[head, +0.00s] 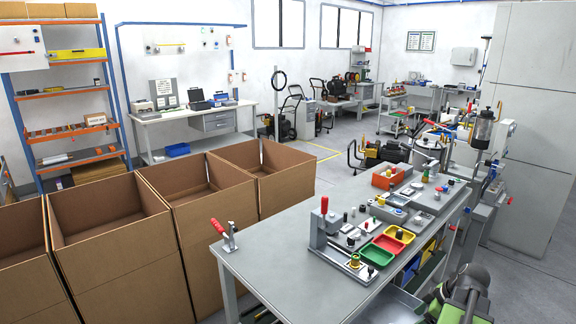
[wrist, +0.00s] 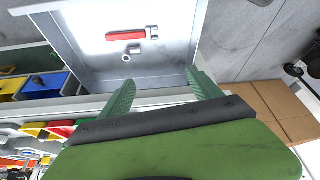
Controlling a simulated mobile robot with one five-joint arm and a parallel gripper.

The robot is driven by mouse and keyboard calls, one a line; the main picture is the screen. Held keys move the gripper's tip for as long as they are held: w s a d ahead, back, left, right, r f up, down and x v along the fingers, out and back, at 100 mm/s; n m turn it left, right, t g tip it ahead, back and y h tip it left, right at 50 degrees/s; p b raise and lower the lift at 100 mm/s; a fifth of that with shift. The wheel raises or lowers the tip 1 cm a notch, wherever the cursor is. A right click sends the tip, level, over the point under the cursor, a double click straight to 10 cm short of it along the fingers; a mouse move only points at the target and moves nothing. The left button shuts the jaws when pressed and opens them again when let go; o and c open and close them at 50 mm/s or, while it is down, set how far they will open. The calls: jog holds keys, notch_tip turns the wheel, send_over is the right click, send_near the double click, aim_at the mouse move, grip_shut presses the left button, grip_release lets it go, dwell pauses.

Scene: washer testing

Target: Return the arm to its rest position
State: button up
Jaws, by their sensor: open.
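My gripper (wrist: 162,88) shows in the wrist view with its two teal fingers spread wide apart and nothing between them. Beyond the fingertips is an open grey drawer (wrist: 95,62). A red-handled tool (wrist: 126,35) and a small ring-shaped part (wrist: 127,58) lie in the drawer, apart from the fingers. In the head view, my green and dark arm (head: 465,292) is at the bottom right, beside the workbench (head: 285,272). The fingertips cannot be made out there.
A red-handled toggle clamp (head: 228,236), a fixture (head: 325,228) and coloured trays (head: 376,254) stand on the workbench. Open cardboard boxes (head: 115,262) line its left side. Yellow and blue bins (wrist: 45,82) sit beside the drawer. Grey floor (head: 530,275) is clear at right.

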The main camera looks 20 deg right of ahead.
jog(key=w+a+n, duration=0.2)
jog(key=w+a, duration=0.4)
jog(key=a, duration=0.2)
jog(key=w+a+n+g, duration=0.1)
jog(key=w+a, duration=0.5)
jog(key=a, duration=0.3)
jog(key=w+a+n+g+y+p, duration=0.1)
jog(key=w+a+n, duration=0.1)
jog(key=w+a, duration=0.4)
jog(key=shift+w+a+n, duration=0.1)
jog(key=shift+a+n, duration=0.2)
jog(key=shift+a, duration=1.15)
jog(key=w+a+m+g+h, duration=0.1)
jog(key=a+m+g+h, duration=0.1)
jog(key=a+m, duration=0.9)
jog(key=a+h, duration=0.1)
jog(key=a, duration=0.7)
jog(key=shift+a+f, duration=0.25)
jog(key=shift+f, duration=0.1)
